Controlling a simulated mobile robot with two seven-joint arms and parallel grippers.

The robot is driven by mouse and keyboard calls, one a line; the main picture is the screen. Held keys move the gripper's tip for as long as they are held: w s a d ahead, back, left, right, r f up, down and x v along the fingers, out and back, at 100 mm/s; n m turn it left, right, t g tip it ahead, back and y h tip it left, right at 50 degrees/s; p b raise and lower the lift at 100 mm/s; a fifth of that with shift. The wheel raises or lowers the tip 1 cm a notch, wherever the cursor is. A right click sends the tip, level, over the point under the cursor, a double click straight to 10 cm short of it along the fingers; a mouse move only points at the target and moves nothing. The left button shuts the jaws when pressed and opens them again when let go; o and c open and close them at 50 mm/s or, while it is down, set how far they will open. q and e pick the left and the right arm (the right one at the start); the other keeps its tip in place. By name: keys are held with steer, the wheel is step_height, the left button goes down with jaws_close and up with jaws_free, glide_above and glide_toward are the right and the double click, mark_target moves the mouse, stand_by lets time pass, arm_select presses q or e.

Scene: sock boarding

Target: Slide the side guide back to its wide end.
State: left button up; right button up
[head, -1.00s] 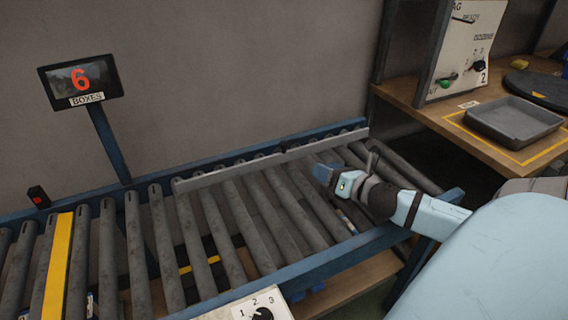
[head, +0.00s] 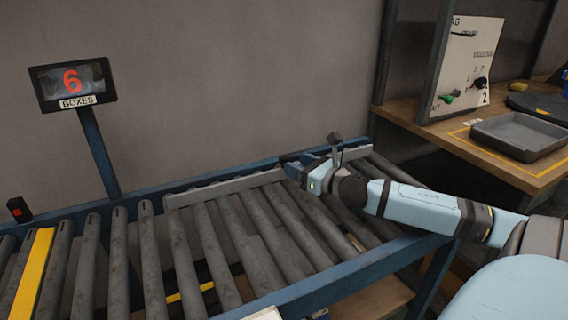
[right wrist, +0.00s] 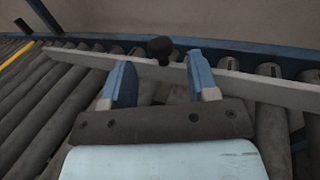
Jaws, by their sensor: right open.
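The side guide (head: 225,187) is a long pale grey bar lying along the back of the roller conveyor, close to the blue rear rail. It also crosses the right wrist view (right wrist: 250,87). A dark round knob (right wrist: 160,47) stands at the guide, seen between my fingertips in the right wrist view. My right gripper (head: 287,165) is over the rollers at the guide's middle, in front of the knob. In the right wrist view its blue fingers (right wrist: 161,76) are apart with nothing between them. In the head view the gripper hides the knob. My left gripper is not in view.
A display (head: 73,84) reading 6 boxes stands on a blue post behind the conveyor. A yellow strip (head: 33,275) lies at the left. A wooden bench (head: 400,108) with a grey tray (head: 518,136) and a control panel (head: 466,65) is at the right. The rollers are clear.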

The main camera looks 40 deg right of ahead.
mark_target(284, 157)
steer(key=shift+w+a+b, duration=0.15)
steer(key=shift+w+b, duration=0.15)
steer(key=shift+w, duration=1.05)
steer(key=shift+w+a+b, duration=0.1)
steer(key=shift+w+b, duration=0.2)
steer(key=shift+w, duration=1)
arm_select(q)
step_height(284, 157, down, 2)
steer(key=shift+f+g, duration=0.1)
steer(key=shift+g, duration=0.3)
arm_select(e)
jaws_close()
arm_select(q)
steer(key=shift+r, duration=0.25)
arm_select(e)
steer(key=shift+w, duration=0.1)
